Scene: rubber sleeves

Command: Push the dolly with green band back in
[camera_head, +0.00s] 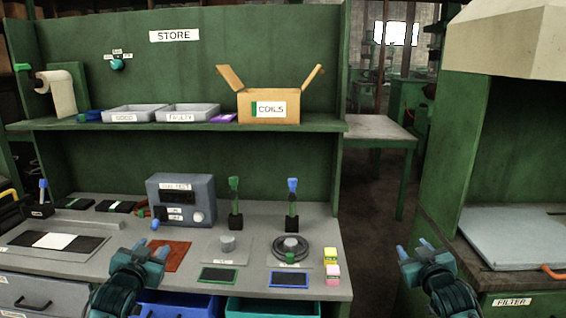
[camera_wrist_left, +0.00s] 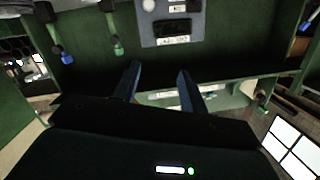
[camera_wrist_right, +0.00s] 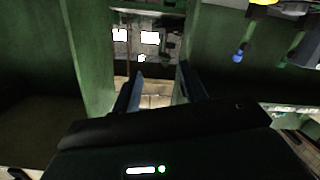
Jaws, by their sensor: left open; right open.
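No dolly with a green band can be clearly made out in these views. Below the bench front, a blue open bin (camera_head: 180,301) and a teal open bin (camera_head: 272,307) show only at their tops; whether either belongs to a dolly I cannot tell. My left gripper (camera_head: 151,250) is open and empty in front of the bench, above the blue bin's left end. Its parted fingers show in the left wrist view (camera_wrist_left: 158,88). My right gripper (camera_head: 414,250) is open and empty right of the bench, over the gap; its fingers are apart in the right wrist view (camera_wrist_right: 163,88).
The grey bench (camera_head: 215,272) carries a test box (camera_head: 182,200), a green-topped post (camera_head: 234,205), a blue-topped post (camera_head: 292,207) and a dark ring (camera_head: 275,247). A shelf above holds trays and a coils box (camera_head: 262,108). A filter cabinet (camera_head: 512,302) stands at right, across a floor gap.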

